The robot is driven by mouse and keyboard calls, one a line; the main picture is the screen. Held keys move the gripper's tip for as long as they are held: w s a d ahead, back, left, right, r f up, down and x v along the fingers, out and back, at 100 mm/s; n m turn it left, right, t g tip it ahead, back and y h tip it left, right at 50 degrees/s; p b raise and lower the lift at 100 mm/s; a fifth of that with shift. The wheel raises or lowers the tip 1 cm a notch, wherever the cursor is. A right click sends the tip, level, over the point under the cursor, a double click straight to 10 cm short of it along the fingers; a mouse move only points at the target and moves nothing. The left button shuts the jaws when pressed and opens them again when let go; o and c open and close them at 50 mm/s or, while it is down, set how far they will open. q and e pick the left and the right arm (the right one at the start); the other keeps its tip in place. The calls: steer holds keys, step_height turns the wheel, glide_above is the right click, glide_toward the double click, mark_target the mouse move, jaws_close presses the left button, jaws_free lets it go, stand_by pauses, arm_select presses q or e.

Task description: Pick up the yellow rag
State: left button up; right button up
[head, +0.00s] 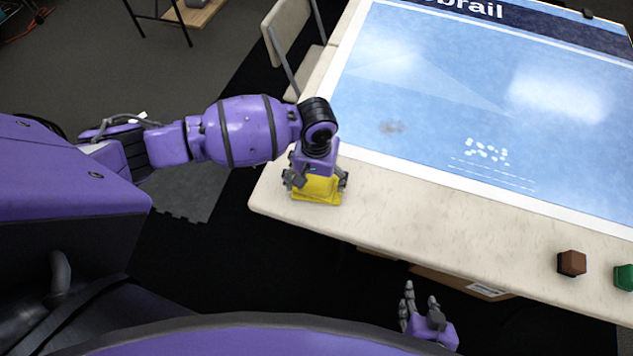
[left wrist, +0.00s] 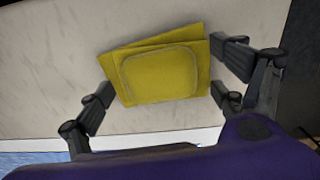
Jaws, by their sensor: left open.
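The yellow rag (head: 318,190) lies folded and flat on the near left corner of the pale table (head: 400,212). My left gripper (head: 316,181) is over the rag with its fingers spread on either side. In the left wrist view the rag (left wrist: 160,75) lies between the open fingers of my left gripper (left wrist: 160,82). The right fingers are close to the rag's edge; whether they touch it I cannot tell. My right gripper (head: 419,299) is low in front of the table, its fingers apart and empty.
A blue printed sheet (head: 420,110) covers much of the table. A brown block (head: 571,263) and a green block (head: 625,277) stand near the front edge at the right. A chair (head: 287,32) stands beyond the table's left edge. The tabletop right of the rag is clear.

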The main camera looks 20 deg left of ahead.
arm_select(q)
steer(key=shift+w+f, duration=0.1)
steer(key=shift+f, duration=0.05)
arm_select(e)
steer(key=shift+w, duration=0.2)
arm_select(q)
steer(key=shift+c, duration=1.2)
steer(key=c, duration=1)
arm_select(e)
steer(key=shift+w+a+r, duration=0.1)
